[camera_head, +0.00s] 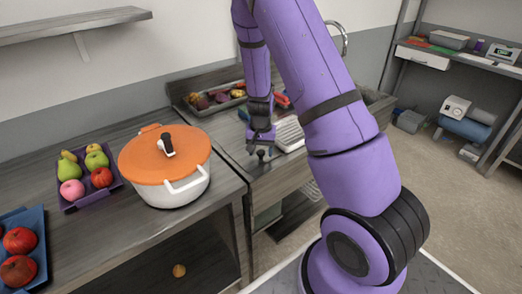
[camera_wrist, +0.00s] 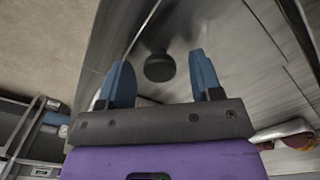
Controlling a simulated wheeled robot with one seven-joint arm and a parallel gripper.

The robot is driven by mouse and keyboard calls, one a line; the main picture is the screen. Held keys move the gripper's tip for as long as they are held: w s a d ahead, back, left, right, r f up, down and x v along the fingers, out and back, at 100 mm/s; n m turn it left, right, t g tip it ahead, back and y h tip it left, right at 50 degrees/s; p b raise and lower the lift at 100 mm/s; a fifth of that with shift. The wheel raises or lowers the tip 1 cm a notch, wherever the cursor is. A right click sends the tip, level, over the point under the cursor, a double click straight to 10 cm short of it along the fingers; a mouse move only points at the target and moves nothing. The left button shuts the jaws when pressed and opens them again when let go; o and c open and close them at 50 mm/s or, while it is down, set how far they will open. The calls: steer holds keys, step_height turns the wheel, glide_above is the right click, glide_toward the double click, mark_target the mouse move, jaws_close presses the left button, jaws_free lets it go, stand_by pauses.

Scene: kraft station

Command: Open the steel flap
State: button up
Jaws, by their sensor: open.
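The steel flap (camera_wrist: 228,52) fills much of the wrist view as a brushed metal sheet. A dark round knob (camera_wrist: 160,67) stands on it, and shows in the head view as a small dark knob (camera_head: 261,154) on the counter. In the head view the flap's outline is hard to tell from the grey counter around it; it looks flat. My gripper (camera_wrist: 161,72) has its blue fingers apart, with the knob seen in the gap between their tips. In the head view my gripper (camera_head: 256,146) is just above the knob; contact cannot be told.
A white pot with an orange lid (camera_head: 168,168) stands left of my gripper. A fruit tray (camera_head: 70,205) and blue tray (camera_head: 38,226) lie farther left. A vegetable tray (camera_head: 197,107) and a white ribbed item (camera_head: 290,136) lie near my gripper. Open floor is at right.

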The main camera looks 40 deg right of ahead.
jaws_close()
